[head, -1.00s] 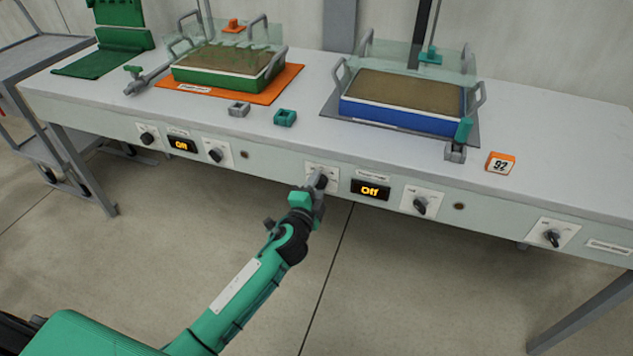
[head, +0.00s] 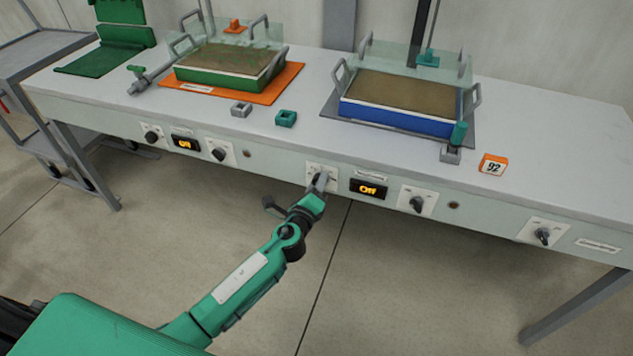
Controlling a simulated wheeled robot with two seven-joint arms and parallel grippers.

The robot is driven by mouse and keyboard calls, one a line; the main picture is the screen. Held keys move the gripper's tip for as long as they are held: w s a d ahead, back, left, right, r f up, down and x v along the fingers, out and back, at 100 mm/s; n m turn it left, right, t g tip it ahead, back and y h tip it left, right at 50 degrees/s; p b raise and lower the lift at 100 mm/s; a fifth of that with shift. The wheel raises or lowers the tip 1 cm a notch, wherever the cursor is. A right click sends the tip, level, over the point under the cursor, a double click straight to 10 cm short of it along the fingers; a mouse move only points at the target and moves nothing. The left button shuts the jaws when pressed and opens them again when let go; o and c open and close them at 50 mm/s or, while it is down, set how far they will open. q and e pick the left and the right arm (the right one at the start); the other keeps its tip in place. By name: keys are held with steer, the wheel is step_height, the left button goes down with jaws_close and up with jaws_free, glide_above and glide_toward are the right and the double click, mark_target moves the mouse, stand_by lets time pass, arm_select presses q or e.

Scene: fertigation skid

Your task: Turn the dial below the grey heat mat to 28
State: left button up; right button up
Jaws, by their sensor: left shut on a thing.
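The grey heat mat (head: 328,105) lies on the bench top at right, under a blue tray (head: 399,117) of brown soil. On the bench front below it, a dark display (head: 368,189) reads "Off" in orange. My left gripper (head: 319,183) is shut on the dial left of that display, and its fingers hide most of the dial. The dial's white plate (head: 322,170) shows around the fingers. Another black dial (head: 417,204) sits on a white plate right of the display. My right gripper is not in view.
An orange mat (head: 289,79) with a green tray (head: 262,83) lies to the left, with its own "Off" display (head: 185,144) and dials below. Another dial (head: 543,236) is at far right.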

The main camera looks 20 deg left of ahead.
arm_select(q)
steer(key=shift+m+p, duration=0.3)
steer(key=shift+m, duration=0.7)
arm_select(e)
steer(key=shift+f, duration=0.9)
arm_select(q)
steer(key=o, duration=1)
steer(key=shift+s, duration=0.1)
steer(key=shift+s+a+b, duration=0.2)
steer(key=shift+s+b, duration=0.1)
steer(key=shift+s, duration=6.5)
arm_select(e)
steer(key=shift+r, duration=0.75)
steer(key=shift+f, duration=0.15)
